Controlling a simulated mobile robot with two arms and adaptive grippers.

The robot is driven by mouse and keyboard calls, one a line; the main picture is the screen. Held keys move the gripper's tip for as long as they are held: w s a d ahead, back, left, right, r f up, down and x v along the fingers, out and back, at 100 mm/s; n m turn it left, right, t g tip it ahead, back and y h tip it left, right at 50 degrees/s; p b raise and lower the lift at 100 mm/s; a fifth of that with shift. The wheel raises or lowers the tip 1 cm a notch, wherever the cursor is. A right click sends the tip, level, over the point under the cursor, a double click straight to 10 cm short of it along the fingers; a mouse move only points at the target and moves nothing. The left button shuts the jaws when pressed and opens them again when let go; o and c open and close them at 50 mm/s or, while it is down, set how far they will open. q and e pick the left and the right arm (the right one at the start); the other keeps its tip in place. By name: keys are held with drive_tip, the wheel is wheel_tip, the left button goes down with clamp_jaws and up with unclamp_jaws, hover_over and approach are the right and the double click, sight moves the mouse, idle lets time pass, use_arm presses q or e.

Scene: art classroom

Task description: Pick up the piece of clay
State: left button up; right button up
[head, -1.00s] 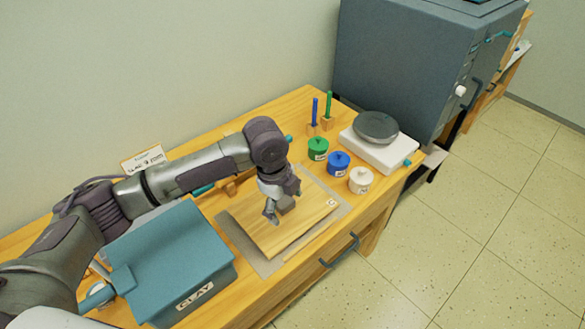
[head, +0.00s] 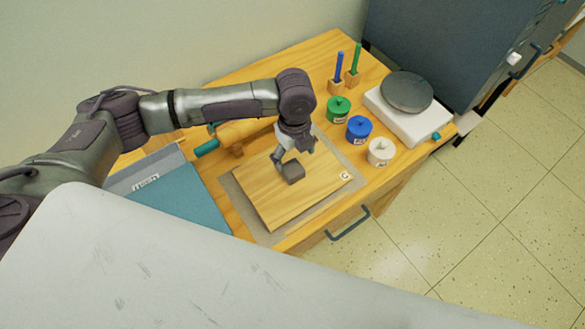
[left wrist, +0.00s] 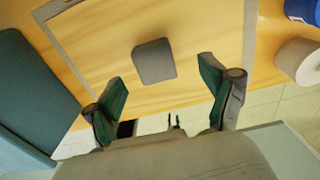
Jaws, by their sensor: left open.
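The piece of clay (head: 293,172) is a small grey block lying on the wooden board (head: 262,201). In the left wrist view the clay (left wrist: 154,62) lies beyond the fingertips, between their lines. My left gripper (head: 292,156) is open and empty, just above and behind the clay in the head view. Its two green-padded fingers (left wrist: 163,82) are spread wide in the left wrist view, apart from the clay. My right gripper is not in view.
Green (head: 339,109), blue (head: 359,129) and white (head: 381,152) jars stand right of the board. A turntable (head: 406,92) stands behind them. A rolling pin (head: 240,132) lies behind the board.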

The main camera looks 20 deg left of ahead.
sight(292, 171)
use_arm(q)
drive_tip(key=shift+s+f+p, duration=0.35)
drive_tip(key=shift+f+p, duration=0.15)
drive_tip(key=shift+f, duration=0.4)
wheel_tip(292, 171, down, 2)
drive_tip(key=shift+s+a+f, duration=0.1)
drive_tip(key=shift+s+f, duration=0.05)
drive_tip(key=shift+f, duration=0.55)
drive_tip(key=c, duration=1.4)
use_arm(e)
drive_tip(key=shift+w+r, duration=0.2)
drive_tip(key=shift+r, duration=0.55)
